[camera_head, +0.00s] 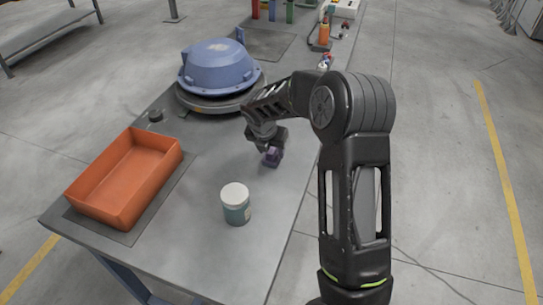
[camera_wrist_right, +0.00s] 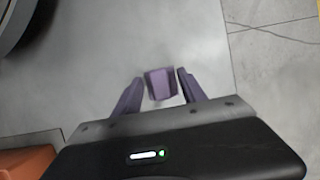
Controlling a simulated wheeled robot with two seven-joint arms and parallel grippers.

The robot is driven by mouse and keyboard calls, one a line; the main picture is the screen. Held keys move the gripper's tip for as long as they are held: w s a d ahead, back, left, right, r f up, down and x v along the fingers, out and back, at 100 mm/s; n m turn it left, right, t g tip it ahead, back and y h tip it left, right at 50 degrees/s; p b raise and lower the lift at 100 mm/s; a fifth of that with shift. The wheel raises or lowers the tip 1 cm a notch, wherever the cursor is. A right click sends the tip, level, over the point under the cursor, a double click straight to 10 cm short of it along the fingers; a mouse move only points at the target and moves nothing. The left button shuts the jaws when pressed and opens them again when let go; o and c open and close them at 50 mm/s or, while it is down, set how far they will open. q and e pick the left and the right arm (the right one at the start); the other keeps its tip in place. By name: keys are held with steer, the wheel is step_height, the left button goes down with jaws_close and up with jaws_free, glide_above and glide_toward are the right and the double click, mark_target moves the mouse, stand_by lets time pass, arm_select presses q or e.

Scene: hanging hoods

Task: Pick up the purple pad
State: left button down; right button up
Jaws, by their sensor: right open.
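The purple pad (camera_wrist_right: 161,84) is a small block on the grey table, seen in the right wrist view between the two fingers of my right gripper (camera_wrist_right: 157,90). A gap shows on each side of it, so the fingers are open around it and not closed on it. In the head view my right gripper (camera_head: 271,150) reaches down at the table's right part, and the purple pad (camera_head: 272,158) shows at its tips, partly hidden. Whether the pad touches the table is hard to tell. My left gripper is not in view.
An orange bin (camera_head: 122,178) stands on a dark mat at the left. A jar with a white lid (camera_head: 235,204) stands in front of my gripper. A blue hood (camera_head: 218,66) sits on a round base behind. The table's right edge is close by.

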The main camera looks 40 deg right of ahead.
steer(key=shift+d+f, duration=0.1)
steer(key=shift+f, duration=0.1)
steer(key=shift+c, duration=0.2)
jaws_close()
stand_by(0.6)
